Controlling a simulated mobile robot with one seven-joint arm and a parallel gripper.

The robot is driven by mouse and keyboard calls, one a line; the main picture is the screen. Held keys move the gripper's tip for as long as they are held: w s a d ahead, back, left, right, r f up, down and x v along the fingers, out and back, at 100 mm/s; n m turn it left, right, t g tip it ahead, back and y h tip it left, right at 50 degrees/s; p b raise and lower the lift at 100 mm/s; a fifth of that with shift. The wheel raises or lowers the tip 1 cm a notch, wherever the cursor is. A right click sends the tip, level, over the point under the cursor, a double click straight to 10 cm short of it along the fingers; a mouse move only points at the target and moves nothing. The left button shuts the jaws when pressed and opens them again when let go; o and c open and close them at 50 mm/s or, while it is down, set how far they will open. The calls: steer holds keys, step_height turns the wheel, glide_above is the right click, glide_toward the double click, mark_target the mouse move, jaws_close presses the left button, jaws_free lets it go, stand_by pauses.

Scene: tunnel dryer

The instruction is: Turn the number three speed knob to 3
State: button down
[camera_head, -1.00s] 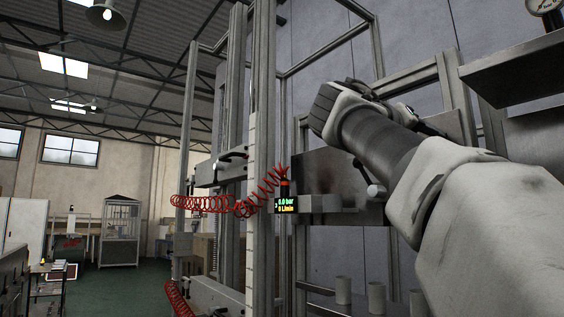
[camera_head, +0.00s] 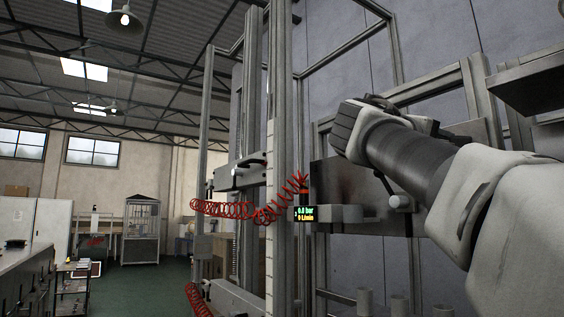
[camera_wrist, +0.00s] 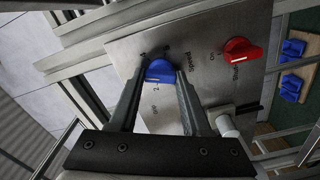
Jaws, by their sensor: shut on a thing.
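A blue knob (camera_wrist: 159,69) sits on a grey metal panel (camera_wrist: 205,35) in the wrist view. My gripper (camera_wrist: 160,78) is shut on it, with one finger on either side. Printed marks around the knob include a 2 below it and OFF further down; the word Speed stands to its right. The fingers hide part of the dial, and I cannot tell which mark the knob points at. In the head view my arm reaches to the machine's panel (camera_head: 335,175), and my fingertips and the blue knob are hidden there.
A red knob (camera_wrist: 241,51) is on the same panel to the right, near an On mark. Blue pieces (camera_wrist: 291,88) lie beyond the panel. In the head view a red coiled hose (camera_head: 225,208) and a small lit display (camera_head: 305,214) are left of my arm.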

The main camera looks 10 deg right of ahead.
steer(key=shift+n+p, duration=0.9)
steer(key=shift+n, duration=1.3)
steer(key=shift+c, duration=1.8)
jaws_free()
steer(key=shift+a, duration=0.15)
